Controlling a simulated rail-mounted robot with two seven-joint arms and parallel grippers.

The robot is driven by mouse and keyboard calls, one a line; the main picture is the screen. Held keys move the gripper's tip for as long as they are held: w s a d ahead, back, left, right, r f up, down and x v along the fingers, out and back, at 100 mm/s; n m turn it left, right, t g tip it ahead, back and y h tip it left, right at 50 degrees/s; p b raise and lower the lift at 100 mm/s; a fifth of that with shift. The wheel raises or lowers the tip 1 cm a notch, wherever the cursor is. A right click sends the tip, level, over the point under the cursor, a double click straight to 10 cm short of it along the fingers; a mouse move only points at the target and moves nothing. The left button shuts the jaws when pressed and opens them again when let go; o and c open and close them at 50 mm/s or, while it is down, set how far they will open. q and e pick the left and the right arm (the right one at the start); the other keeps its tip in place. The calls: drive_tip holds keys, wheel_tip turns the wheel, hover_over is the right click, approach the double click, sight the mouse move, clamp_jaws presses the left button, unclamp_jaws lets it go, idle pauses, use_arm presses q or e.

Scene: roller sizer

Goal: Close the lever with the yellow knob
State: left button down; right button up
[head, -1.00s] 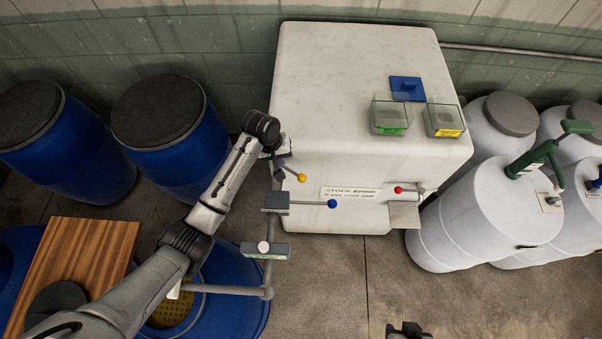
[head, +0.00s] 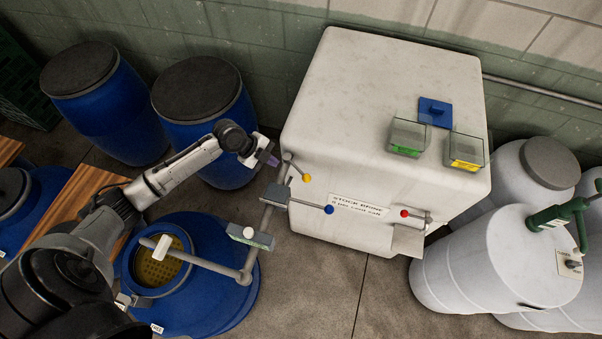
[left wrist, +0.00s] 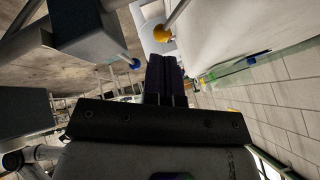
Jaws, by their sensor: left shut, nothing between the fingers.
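The lever with the yellow knob (head: 307,178) sticks out from the front left of the white tank (head: 390,85), above a grey pipe. The yellow knob also shows in the left wrist view (left wrist: 162,33), at the top, just beyond the fingers. My left gripper (head: 272,160) is to the left of this lever, close to the tank's left edge. Its dark fingers (left wrist: 165,75) are together and empty in the left wrist view. I cannot tell whether they touch the lever. My right gripper is not in view.
A blue-knobbed lever (head: 329,210) sits just below on the pipe, and a red-knobbed one (head: 404,213) to the right. The pipe (head: 195,258) runs down to an open blue barrel (head: 210,305). White drums (head: 490,230) stand right. Floor in front of the tank is clear.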

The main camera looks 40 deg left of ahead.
sight(287, 157)
use_arm(q)
drive_tip(key=p+x, duration=0.2)
drive_tip(key=x, duration=0.8)
drive_tip(key=shift+m, duration=0.3)
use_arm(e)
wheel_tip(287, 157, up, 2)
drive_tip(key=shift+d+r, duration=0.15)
use_arm(q)
drive_tip(key=shift+r, duration=0.1)
